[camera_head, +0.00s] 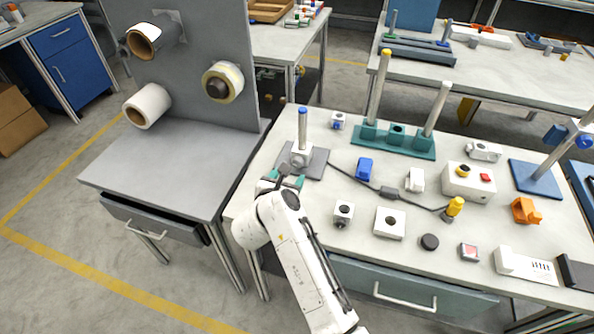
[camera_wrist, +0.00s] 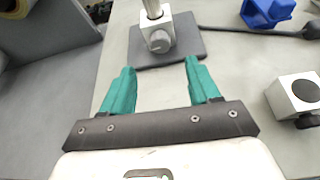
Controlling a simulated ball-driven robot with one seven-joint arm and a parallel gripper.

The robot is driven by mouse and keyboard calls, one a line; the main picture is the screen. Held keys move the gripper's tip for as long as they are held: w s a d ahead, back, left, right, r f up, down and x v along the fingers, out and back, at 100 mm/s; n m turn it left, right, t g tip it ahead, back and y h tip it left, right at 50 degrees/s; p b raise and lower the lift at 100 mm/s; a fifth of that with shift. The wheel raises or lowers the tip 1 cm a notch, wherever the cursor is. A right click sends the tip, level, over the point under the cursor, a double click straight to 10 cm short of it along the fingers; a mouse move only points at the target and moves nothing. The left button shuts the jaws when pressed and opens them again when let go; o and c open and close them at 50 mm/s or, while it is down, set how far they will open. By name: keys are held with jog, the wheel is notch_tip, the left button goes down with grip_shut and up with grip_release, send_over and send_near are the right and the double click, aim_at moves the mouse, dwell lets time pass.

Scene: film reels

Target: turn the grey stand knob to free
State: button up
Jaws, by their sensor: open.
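The grey stand has a dark grey base plate (camera_head: 317,164), an upright metal post with a blue cap (camera_head: 303,128) and a white clamp block (camera_head: 300,155) low on the post. In the wrist view the grey knob (camera_wrist: 160,41) sits on the near face of the block (camera_wrist: 150,25). Its setting is too small to read. My gripper (camera_head: 285,182) is at the near side of the stand, its teal fingers apart and empty. In the wrist view the gap between the fingertips (camera_wrist: 160,66) points toward the knob, with the knob just beyond and not between them.
A blue piece (camera_head: 365,168) and a black cable with an inline box lie right of the stand. White blocks with knobs (camera_head: 343,213) (camera_head: 389,223) stand nearer. A teal rack (camera_head: 395,138) with posts is behind. A grey panel with rolls (camera_head: 185,60) rises at left.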

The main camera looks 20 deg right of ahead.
aim_at(296, 165)
jog(key=x, duration=0.8)
jog(key=shift+w+d+b, duration=0.1)
jog(key=shift+b, duration=0.3)
jog(key=c, duration=1)
jog(key=shift+c, duration=0.2)
jog(key=shift+n+g+h+p, duration=0.3)
jog(key=shift+n+h, duration=0.3)
jog(key=shift+n, duration=0.2)
jog(key=shift+w+f+n+g+h+b, duration=0.15)
jog(key=shift+n+g+h+b, duration=0.35)
jog(key=shift+n, duration=0.7)
